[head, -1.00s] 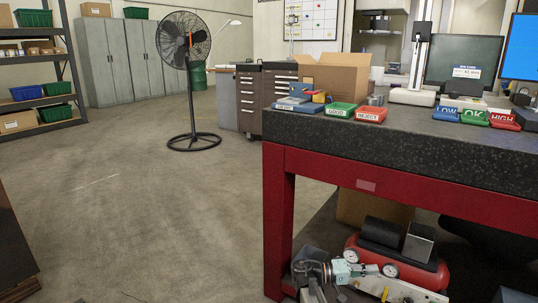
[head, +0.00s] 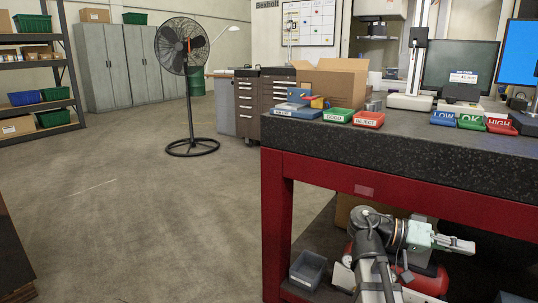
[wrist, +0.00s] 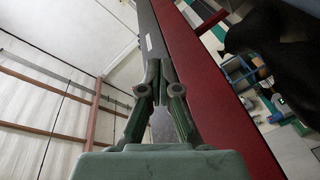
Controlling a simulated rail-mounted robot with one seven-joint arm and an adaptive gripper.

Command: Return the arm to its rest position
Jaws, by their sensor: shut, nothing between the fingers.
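My gripper (head: 468,246) is in front of the shelf space under the red-framed bench, below the bench top, and points right in the head view. In the wrist view my gripper (wrist: 160,68) shows two dark green fingers with their tips close together and nothing between them. My arm rises from the bottom of the head view and bends right toward the gripper.
The granite-topped bench (head: 400,141) has a red frame (head: 330,172) above my arm. Under it are a red compressor (head: 432,280), partly hidden by my arm, and a grey bin (head: 309,270). Floor to the left is clear up to the fan (head: 190,95).

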